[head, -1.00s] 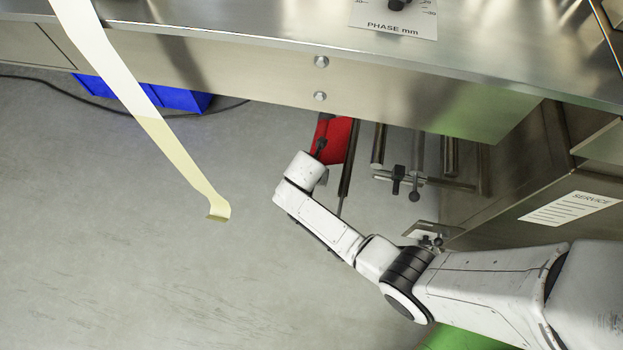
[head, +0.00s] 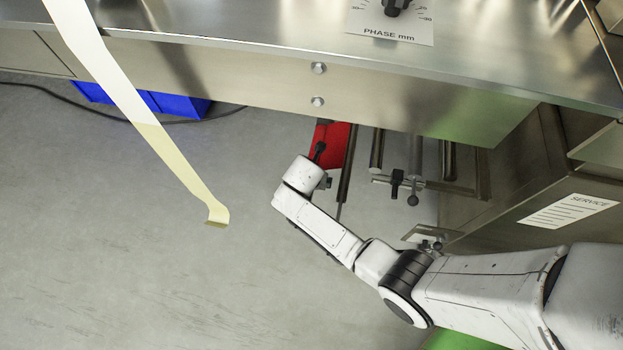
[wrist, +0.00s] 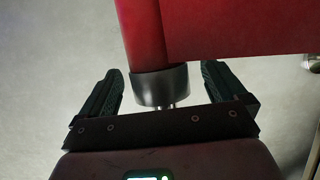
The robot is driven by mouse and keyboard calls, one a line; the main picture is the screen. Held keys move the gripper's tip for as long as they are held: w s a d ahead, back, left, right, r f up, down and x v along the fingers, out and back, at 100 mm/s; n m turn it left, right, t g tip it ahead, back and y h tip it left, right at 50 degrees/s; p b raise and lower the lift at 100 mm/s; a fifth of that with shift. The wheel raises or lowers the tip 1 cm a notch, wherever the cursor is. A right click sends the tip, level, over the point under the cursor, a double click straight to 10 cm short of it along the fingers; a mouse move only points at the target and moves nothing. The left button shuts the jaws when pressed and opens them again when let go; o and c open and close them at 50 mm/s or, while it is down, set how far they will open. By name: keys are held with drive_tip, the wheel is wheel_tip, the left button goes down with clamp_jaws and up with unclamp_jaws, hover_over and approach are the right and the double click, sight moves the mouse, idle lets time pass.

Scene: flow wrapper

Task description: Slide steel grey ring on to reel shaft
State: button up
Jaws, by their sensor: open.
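In the wrist view a steel grey ring (wrist: 161,88) sits at the lower end of a red cylindrical part (wrist: 143,40). A thin bright metal shaft (wrist: 172,107) shows just below the ring. My gripper (wrist: 163,70) is open, with one black finger on each side of the ring and a visible gap on both sides. I cannot tell whether the ring is around the shaft or in front of it. In the head view my gripper is mostly hidden by my wrist, beside the red part (head: 330,143) under the machine. The ring cannot be made out there.
The steel machine bench (head: 250,72) overhangs the red part. Metal bars (head: 417,156) and a crossbar with a dark clamp (head: 397,183) stand to the right of my wrist. A pale web strip (head: 150,130) hangs at left. A blue bin (head: 180,105) lies behind it.

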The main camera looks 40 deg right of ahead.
drive_tip(key=shift+r, duration=0.1)
drive_tip(key=p+v, duration=0.6)
drive_tip(key=v, duration=0.4)
drive_tip(key=shift+s+a+r, duration=0.1)
drive_tip(key=shift+r, duration=0.15)
